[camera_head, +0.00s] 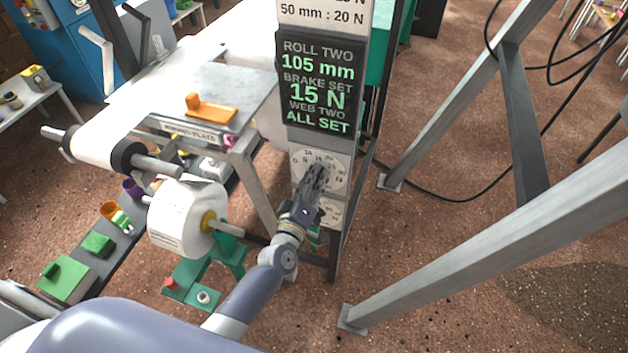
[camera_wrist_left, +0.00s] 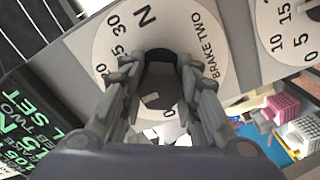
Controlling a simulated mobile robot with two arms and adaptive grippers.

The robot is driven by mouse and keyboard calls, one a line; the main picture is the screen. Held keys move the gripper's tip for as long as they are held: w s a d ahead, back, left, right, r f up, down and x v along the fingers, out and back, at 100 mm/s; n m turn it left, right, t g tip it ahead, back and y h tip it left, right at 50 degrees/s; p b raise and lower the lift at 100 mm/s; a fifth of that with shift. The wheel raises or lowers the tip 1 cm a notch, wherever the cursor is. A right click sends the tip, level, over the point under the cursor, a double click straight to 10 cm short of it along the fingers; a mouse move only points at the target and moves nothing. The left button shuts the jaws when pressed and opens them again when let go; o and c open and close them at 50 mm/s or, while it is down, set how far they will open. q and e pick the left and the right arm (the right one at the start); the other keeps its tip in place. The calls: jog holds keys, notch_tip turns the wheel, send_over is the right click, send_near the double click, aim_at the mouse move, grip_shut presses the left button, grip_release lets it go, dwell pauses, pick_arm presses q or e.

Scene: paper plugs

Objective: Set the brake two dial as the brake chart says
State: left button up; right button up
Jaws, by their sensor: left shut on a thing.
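The brake two dial is a white disc marked up to 30 with "N" and "BRAKE TWO" in the left wrist view (camera_wrist_left: 113,42); in the head view its upper part (camera_head: 335,158) shows on the panel. My left gripper (camera_head: 317,172) reaches it, and in the left wrist view the gripper (camera_wrist_left: 158,70) is shut on the dark dial knob (camera_wrist_left: 160,72). Its fingers hide some numbers and the pointer's exact setting. The display (camera_head: 319,83) reads "ROLL TWO 105 mm, BRAKE SET 15 N, WEB TWO ALL SET". The brake chart (camera_head: 322,16) is cut off; "50 mm : 20 N" is readable.
A second dial (camera_head: 331,211) sits below on the same panel, and a dial also shows at the left wrist view's right edge (camera_wrist_left: 290,30). A paper roll (camera_head: 178,222) is left of my arm. Grey metal legs (camera_head: 480,245) stand to the right.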

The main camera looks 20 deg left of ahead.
dwell(0.4)
pick_arm(q)
jog(key=o, duration=1.1)
jog(key=s, duration=1.2)
jog(key=shift+a, duration=0.2)
